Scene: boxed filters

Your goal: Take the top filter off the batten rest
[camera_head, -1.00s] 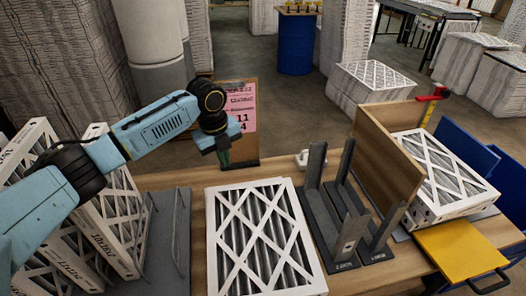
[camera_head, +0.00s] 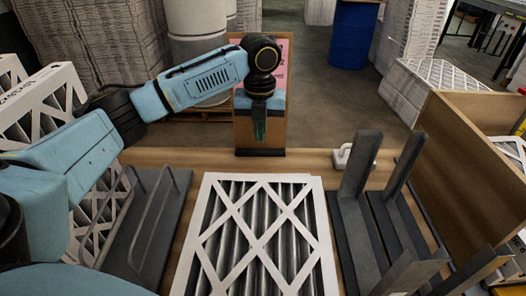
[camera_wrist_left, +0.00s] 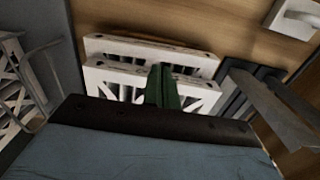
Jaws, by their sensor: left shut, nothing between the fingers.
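The top filter (camera_head: 258,240) has a white lattice frame over grey pleats and lies flat on the table in front of me. In the left wrist view its edge (camera_wrist_left: 140,85) shows beside a second white filter edge (camera_wrist_left: 150,47), so at least two filters are stacked. I cannot make out the batten rest under them. My left gripper (camera_head: 260,131) points down with its green fingers shut and empty, past the far edge of the top filter in the head view. The fingers (camera_wrist_left: 163,86) appear in front of the filter edges in the wrist view. My right gripper is not in view.
A dark metal rack (camera_head: 375,220) with uprights stands right of the filters. A grey stand with bent rods (camera_head: 150,225) and upright filters (camera_head: 40,110) are on the left. A wooden panel (camera_head: 470,170) stands at right. A pink sign (camera_head: 284,55) is behind my gripper.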

